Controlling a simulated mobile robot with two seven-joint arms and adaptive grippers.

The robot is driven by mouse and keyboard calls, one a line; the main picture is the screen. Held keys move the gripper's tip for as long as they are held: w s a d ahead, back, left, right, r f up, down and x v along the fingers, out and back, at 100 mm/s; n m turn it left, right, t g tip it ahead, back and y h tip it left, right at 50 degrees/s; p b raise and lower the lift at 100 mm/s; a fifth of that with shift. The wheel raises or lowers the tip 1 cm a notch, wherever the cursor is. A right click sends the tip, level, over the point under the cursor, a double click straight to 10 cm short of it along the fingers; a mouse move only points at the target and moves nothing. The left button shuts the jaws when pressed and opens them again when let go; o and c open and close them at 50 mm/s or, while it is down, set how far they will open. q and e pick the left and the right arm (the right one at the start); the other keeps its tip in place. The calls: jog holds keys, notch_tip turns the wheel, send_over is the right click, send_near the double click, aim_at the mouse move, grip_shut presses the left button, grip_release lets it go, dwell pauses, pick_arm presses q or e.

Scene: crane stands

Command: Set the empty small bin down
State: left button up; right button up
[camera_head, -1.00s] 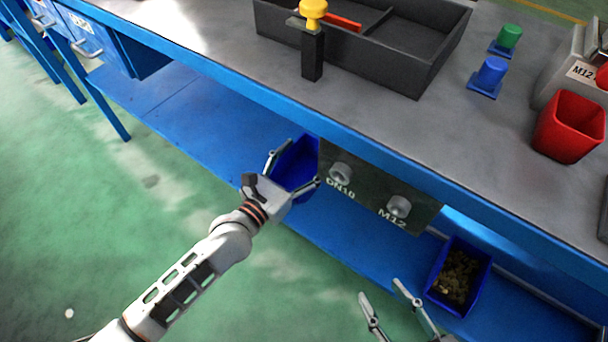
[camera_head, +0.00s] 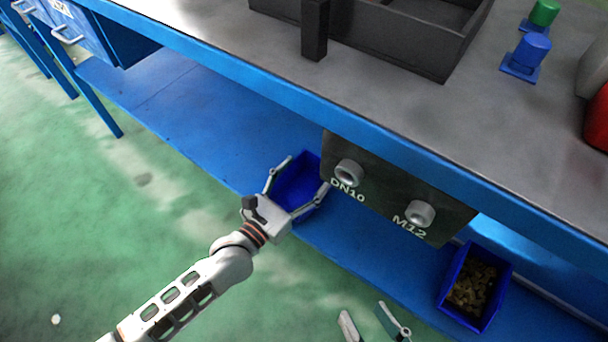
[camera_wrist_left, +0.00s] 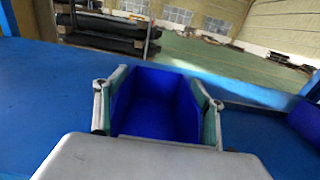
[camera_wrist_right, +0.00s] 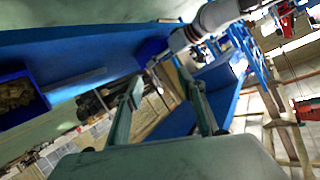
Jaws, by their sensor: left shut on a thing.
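The small blue bin (camera_head: 297,184) is empty. My left gripper (camera_head: 298,178) is shut on it, one finger on each side, at the lower blue shelf below the bench top. The left wrist view shows the bin (camera_wrist_left: 157,100) between the two fingers, over or on the shelf. I cannot tell whether its base touches the shelf. My right gripper (camera_head: 372,318) is open and empty, low over the green floor in front of the bench. Its spread fingers (camera_wrist_right: 160,92) also show in the right wrist view.
The lower shelf (camera_head: 190,120) has free room to the left. A dark panel (camera_head: 385,195) marked DN10 and M12 hangs just right of the bin. A second blue bin (camera_head: 444,296) with small brownish parts stands on the shelf at right. The bench top edge (camera_head: 250,90) overhangs.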

pick_arm(q)
jog(key=shift+f, duration=0.25)
jog(key=o, duration=1.2)
pick_arm(e)
jog(key=shift+a, duration=0.15)
pick_arm(q)
jog(key=shift+s+a+r, duration=0.1)
jog(key=shift+r, duration=0.25)
jog(key=shift+p+v, duration=1)
jog(key=shift+v, duration=4.9)
pick_arm(e)
jog(key=shift+w+d+r+n, duration=0.25)
jog(key=shift+d+n, duration=0.3)
jog(key=shift+d, duration=0.2)
jog(key=shift+w+d+r+n, duration=0.1)
jog(key=shift+w+d+n, duration=0.15)
jog(key=shift+d+n, duration=0.4)
pick_arm(q)
jog(key=shift+f, duration=0.1)
pick_arm(e)
jog(key=shift+d, duration=0.1)
jog(key=shift+h, duration=0.3)
